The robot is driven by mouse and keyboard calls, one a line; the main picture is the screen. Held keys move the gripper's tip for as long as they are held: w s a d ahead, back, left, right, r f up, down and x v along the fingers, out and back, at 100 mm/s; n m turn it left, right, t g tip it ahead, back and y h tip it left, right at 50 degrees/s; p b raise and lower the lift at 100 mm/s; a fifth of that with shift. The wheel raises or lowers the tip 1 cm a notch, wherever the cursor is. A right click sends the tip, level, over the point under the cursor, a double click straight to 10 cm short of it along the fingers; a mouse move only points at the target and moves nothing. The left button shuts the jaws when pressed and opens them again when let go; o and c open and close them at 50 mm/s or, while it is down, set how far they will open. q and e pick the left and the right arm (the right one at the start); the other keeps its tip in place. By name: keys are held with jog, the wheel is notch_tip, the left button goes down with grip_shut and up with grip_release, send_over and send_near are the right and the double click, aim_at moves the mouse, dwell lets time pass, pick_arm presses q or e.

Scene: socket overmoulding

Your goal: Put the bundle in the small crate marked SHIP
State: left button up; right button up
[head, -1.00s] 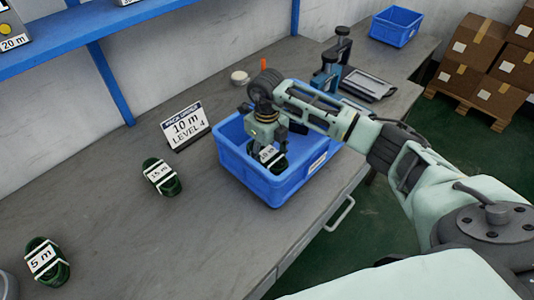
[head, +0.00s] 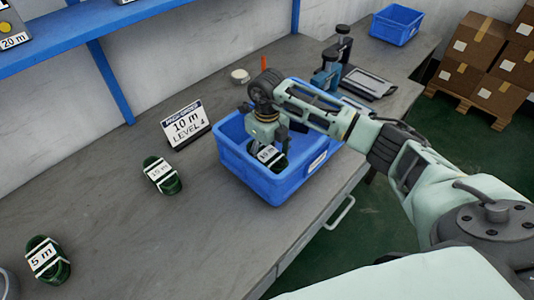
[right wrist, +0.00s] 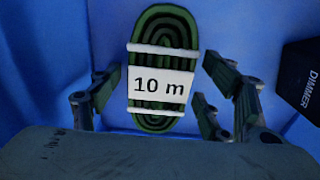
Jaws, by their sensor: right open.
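The green coiled bundle marked 10 m (head: 270,158) is inside the blue crate (head: 292,188) on the bench. In the right wrist view the bundle (right wrist: 160,52) has two white bands and lies against the crate's blue inside. My right gripper (head: 268,141) is down in the crate at the bundle. In the right wrist view its open fingers (right wrist: 163,80) stand on either side of the bundle, with gaps showing. The crate's front label is too small to read. My left gripper is out of view.
A black box marked DIMMER (right wrist: 304,76) is beside the bundle. A card reading 10 m, LEVEL 4 (head: 186,126) stands left of the crate. Two other green bundles (head: 162,175) (head: 48,261) lie on the bench. Another blue crate (head: 397,26) is at the back right.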

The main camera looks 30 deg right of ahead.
aim_at(267, 153)
notch_tip(267, 153, up, 12)
jog(key=b, duration=0.2)
dwell(0.5)
